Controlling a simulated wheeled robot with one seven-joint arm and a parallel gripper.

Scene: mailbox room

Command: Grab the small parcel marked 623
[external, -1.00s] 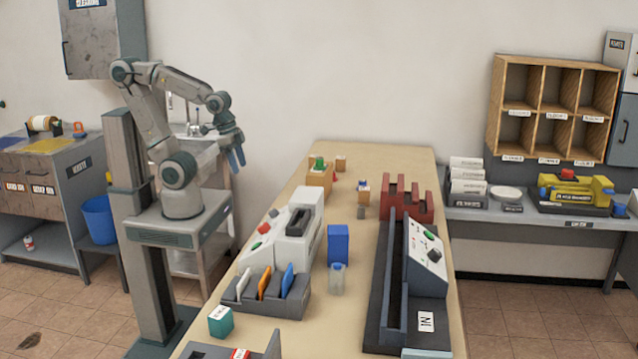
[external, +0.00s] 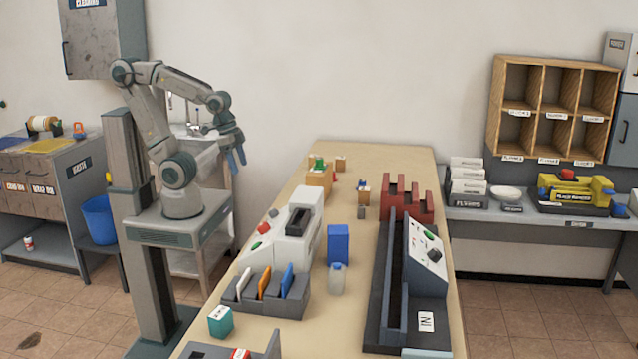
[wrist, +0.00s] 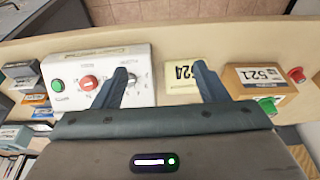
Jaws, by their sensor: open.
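I cannot make out a label that clearly reads 623 in either view. In the wrist view, a pale block (wrist: 182,72) bears an upside-down number that looks like 524. Small parcels also stand at the far end, one orange-brown (external: 318,180) and one with a blue top (external: 363,194). My gripper (external: 237,158) is open and empty, raised at the table's left side; its fingers (wrist: 162,72) show in the wrist view.
The long table (external: 350,265) holds a white machine (external: 295,230), a grey rack of envelopes (external: 268,295), a blue box (external: 338,244), a clear bottle (external: 337,279), a dark channelled machine (external: 425,270) and a red slotted holder (external: 405,200). The strip between the machines is partly clear.

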